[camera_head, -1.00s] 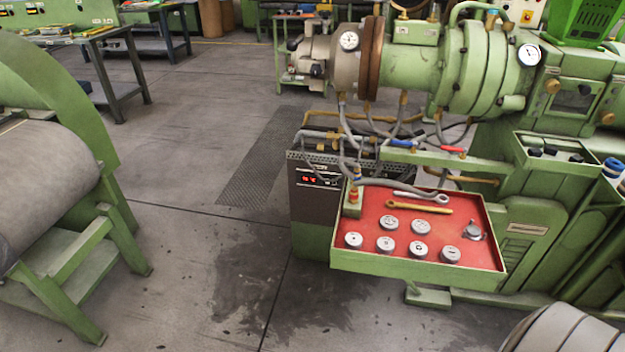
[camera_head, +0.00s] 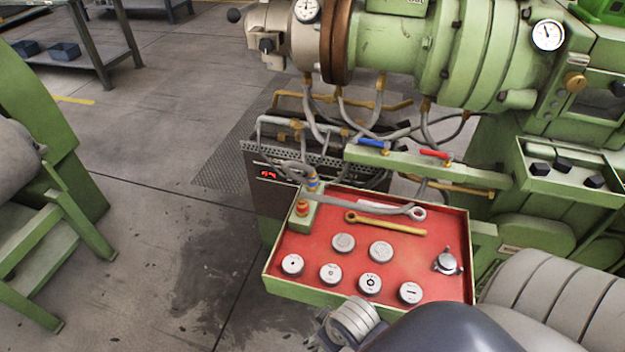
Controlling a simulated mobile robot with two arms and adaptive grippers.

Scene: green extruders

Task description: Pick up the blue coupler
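A small blue piece (camera_head: 372,143) sits on the green beam behind the red tray, near the grey hoses. I cannot tell whether it is a coupler or a valve handle. A second blue part, a small blue band (camera_head: 312,184), shows on a fitting at the tray's back left corner. My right arm comes in from the lower right, and what looks like its wrist and gripper (camera_head: 338,326) is at the bottom edge, in front of the tray. Its fingers are mostly cut off or hidden. It is apart from both blue parts. My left gripper is not in view.
A red piece (camera_head: 435,154) is on the beam. Hoses hang from the green machine (camera_head: 400,50).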

